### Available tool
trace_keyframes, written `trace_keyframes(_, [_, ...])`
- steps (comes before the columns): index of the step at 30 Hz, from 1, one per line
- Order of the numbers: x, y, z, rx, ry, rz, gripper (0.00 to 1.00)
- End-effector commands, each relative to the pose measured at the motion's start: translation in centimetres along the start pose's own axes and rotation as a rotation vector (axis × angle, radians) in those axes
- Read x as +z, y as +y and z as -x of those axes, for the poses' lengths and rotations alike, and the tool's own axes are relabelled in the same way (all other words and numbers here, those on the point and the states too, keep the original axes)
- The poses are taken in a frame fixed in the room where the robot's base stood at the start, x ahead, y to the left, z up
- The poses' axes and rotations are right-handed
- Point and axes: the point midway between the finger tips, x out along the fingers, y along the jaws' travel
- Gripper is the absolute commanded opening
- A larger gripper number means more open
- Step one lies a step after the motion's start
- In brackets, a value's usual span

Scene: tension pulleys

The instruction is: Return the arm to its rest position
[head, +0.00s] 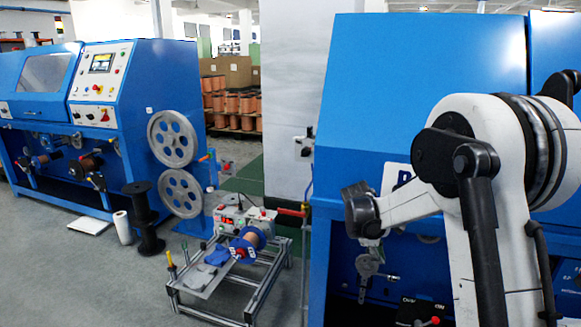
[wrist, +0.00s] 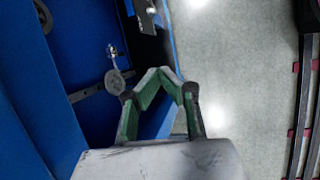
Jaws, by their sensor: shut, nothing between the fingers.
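My gripper (wrist: 160,72) shows in the wrist view with its green-padded fingers bent inward and their tips together. Nothing is held between them. A small grey pulley (wrist: 117,82) on a bracket of the blue machine lies beyond the fingers, to their upper left in the picture. In the head view my white arm (head: 485,240) fills the right side, in front of the blue machine (head: 410,70). The gripper's fingers cannot be made out clearly there.
Grey floor (wrist: 235,80) lies right of the gripper in the wrist view, with a dark rail-like frame (wrist: 307,90) at the right edge. In the head view, a low metal-framed stand (head: 215,285), black spools (head: 145,215) and another blue machine (head: 120,110) stand to the left.

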Motion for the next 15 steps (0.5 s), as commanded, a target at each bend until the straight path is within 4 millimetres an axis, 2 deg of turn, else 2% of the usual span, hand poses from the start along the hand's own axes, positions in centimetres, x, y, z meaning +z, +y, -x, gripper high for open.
trace_keyframes(1, [0.9, -0.4, 2.0, 0.009, 0.016, -0.028, 0.0])
trace_keyframes(3, [1.8, -1.0, 4.1, 0.019, 0.042, -0.073, 0.0])
trace_keyframes(8, [3.8, -2.7, 8.7, 0.04, 0.101, -0.176, 0.0])
trace_keyframes(15, [6.7, -6.0, 14.8, 0.061, 0.194, -0.331, 0.0])
